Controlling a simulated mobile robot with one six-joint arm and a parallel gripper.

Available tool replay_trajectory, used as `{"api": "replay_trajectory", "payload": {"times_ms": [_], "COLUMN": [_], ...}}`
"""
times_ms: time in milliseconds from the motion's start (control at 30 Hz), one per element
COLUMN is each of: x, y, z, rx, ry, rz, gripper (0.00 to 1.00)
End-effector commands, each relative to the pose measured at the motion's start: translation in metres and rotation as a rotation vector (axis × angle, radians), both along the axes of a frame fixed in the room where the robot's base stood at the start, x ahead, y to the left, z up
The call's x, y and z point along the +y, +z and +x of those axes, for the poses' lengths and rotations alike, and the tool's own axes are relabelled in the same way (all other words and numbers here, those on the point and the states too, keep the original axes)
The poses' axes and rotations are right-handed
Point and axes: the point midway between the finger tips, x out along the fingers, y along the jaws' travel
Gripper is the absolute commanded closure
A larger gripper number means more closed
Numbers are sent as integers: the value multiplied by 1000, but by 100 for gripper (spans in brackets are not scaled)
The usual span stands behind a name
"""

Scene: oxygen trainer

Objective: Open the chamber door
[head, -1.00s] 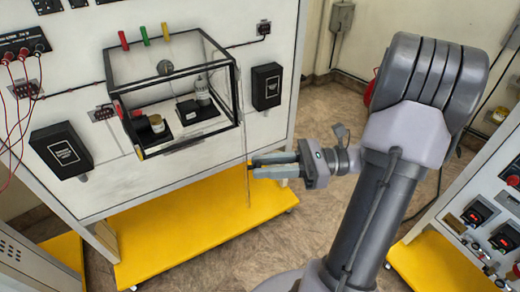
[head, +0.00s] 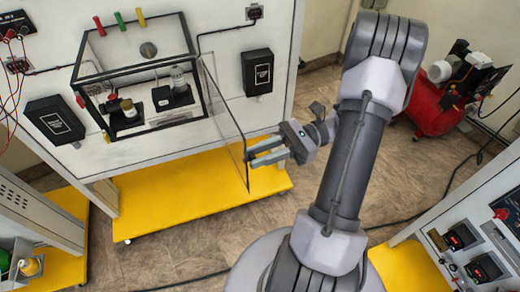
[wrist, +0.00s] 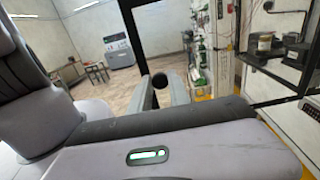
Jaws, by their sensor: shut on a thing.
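The chamber (head: 136,72) is a clear box with black edges on the white panel, and its front is uncovered. Its door (head: 224,118) is a clear, dark-edged pane that stands swung outward from the chamber's right side. My gripper (head: 250,154) is at the door's outer edge, shut on the door handle. In the wrist view the dark handle (wrist: 160,81) shows between the two fingers, beside the door's dark upright edge (wrist: 131,40). The fingers largely hide the handle in the head view.
Inside the chamber are a jar (head: 128,108) and a bottle (head: 178,79) on black bases. Black boxes (head: 257,73) flank it. A yellow base (head: 200,190) lies below. A red compressor (head: 432,105) stands at the right.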

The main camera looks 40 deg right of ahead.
Motion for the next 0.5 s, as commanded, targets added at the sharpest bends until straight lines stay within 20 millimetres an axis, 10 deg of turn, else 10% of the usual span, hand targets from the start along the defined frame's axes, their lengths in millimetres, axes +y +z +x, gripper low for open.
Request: {"api": "replay_trajectory", "payload": {"times_ms": [433, 500], "x": [0, 0], "y": [0, 0], "z": [0, 0], "rx": [0, 0], "ry": [8, 8], "rz": [0, 0], "gripper": [100, 68]}}
